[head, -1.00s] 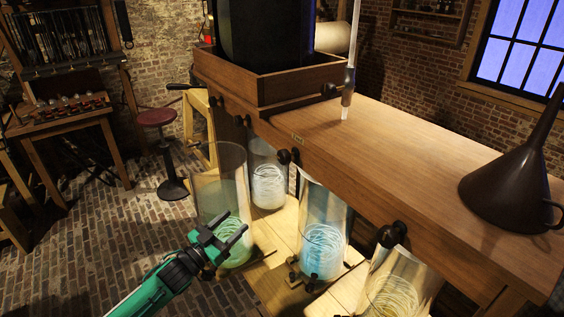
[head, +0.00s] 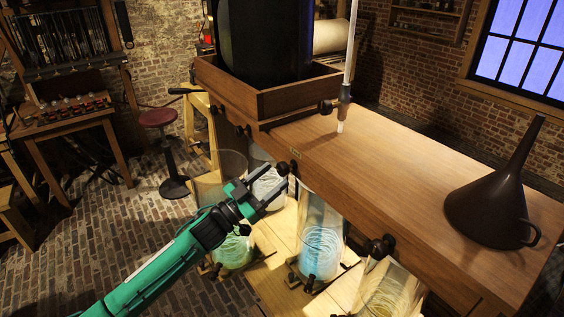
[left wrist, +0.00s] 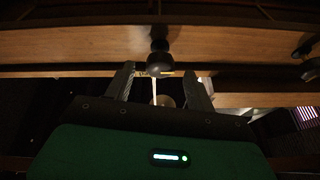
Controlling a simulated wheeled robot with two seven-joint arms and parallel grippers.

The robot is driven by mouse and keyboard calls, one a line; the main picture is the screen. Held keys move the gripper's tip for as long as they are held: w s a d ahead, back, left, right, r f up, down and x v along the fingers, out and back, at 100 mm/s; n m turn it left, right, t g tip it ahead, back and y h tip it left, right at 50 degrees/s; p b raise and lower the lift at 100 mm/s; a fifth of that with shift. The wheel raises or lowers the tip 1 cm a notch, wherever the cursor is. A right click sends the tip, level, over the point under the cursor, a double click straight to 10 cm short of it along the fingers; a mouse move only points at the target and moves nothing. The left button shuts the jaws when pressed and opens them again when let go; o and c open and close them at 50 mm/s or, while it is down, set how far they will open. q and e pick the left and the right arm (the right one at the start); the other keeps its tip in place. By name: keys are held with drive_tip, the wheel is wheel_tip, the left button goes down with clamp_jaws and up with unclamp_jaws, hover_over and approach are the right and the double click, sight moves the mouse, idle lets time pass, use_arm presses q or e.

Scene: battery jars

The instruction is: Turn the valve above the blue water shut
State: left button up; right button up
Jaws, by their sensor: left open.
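The dark round valve (head: 283,168) sits on the front edge of the wooden bench, above and slightly left of the glass jar of blue water (head: 320,245). My left gripper (head: 276,179) is open and empty, its fingertips close to this valve. In the left wrist view the valve (left wrist: 158,62) appears ahead, centred between the two spread fingers (left wrist: 159,74). A thin pale streak shows below it there. I cannot tell whether the fingers touch the valve. My right gripper is not in view.
A jar with green water (head: 232,250) stands behind my left gripper, and a white-lit jar (head: 268,185) is partly hidden by it. Another valve (head: 380,247) sits above a yellowish jar (head: 385,292). A dark funnel (head: 490,212) stands on the bench (head: 400,150).

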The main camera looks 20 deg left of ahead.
sight(279, 172)
use_arm(q)
drive_tip(key=p+x, duration=0.1)
drive_tip(key=x, duration=0.2)
drive_tip(key=shift+a+r, duration=0.1)
drive_tip(key=shift+w+d+r, duration=0.1)
drive_tip(key=shift+w+d, duration=0.3)
drive_tip(key=shift+d, duration=0.05)
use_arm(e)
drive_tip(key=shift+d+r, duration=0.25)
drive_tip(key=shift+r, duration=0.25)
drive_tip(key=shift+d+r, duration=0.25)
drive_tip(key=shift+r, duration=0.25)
use_arm(q)
drive_tip(key=c, duration=1)
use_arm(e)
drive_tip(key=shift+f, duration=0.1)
